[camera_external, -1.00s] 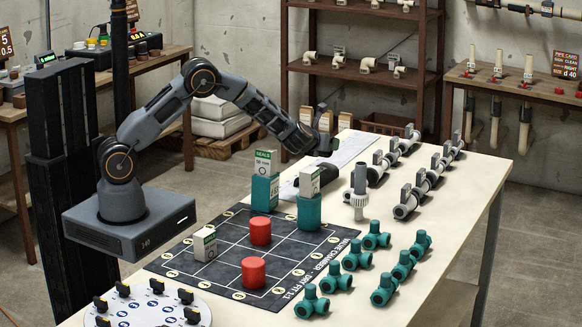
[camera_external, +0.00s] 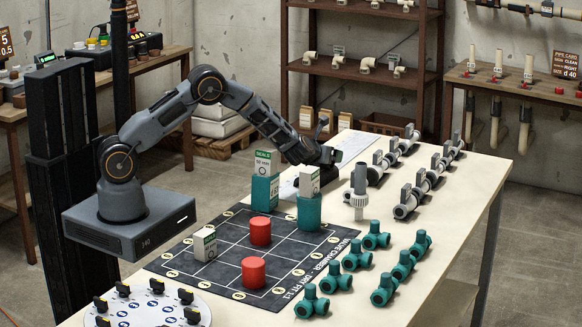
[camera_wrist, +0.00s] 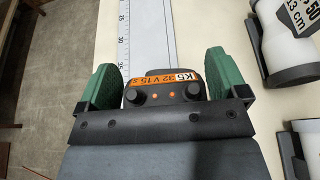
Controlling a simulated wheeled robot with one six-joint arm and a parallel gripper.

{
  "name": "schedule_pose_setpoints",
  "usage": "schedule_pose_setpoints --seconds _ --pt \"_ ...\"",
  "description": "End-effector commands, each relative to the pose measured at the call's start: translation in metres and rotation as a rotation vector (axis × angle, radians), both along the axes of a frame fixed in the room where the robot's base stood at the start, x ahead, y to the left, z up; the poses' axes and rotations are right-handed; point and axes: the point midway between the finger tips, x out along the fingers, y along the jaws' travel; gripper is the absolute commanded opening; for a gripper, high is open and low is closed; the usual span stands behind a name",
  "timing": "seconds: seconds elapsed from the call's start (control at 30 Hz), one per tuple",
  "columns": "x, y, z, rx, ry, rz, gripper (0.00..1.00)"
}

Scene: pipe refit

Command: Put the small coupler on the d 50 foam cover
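In the wrist view a small dark coupler (camera_wrist: 165,84) lies between my green finger pads. It has two black knobs, two orange dots and an orange and white label reading K5, 32 V 15 s. The pads of my gripper (camera_wrist: 165,72) stand close to both its sides; I cannot tell whether they press on it. In the outside view my gripper (camera_external: 325,155) is low over the far part of the bench and the coupler cannot be made out. White cylinders in dark holders (camera_wrist: 290,40) stand to the right; one label shows "50" and "13 cm".
A ruled strip (camera_wrist: 138,35) runs left of the coupler. Two rows of white cylinders (camera_external: 405,208) stand along the bench's right.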

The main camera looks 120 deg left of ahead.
Motion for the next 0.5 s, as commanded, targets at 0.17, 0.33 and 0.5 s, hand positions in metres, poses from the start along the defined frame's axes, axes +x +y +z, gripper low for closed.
schedule_pose_setpoints --seconds 0.17,0.33,0.5 --pt "0.0 0.0 0.0 0.0 0.0 0.0 1.0" --pt "0.0 0.0 0.002 0.0 0.0 0.0 1.0" --pt "0.001 -0.015 0.01 0.0 0.0 -0.003 1.0"
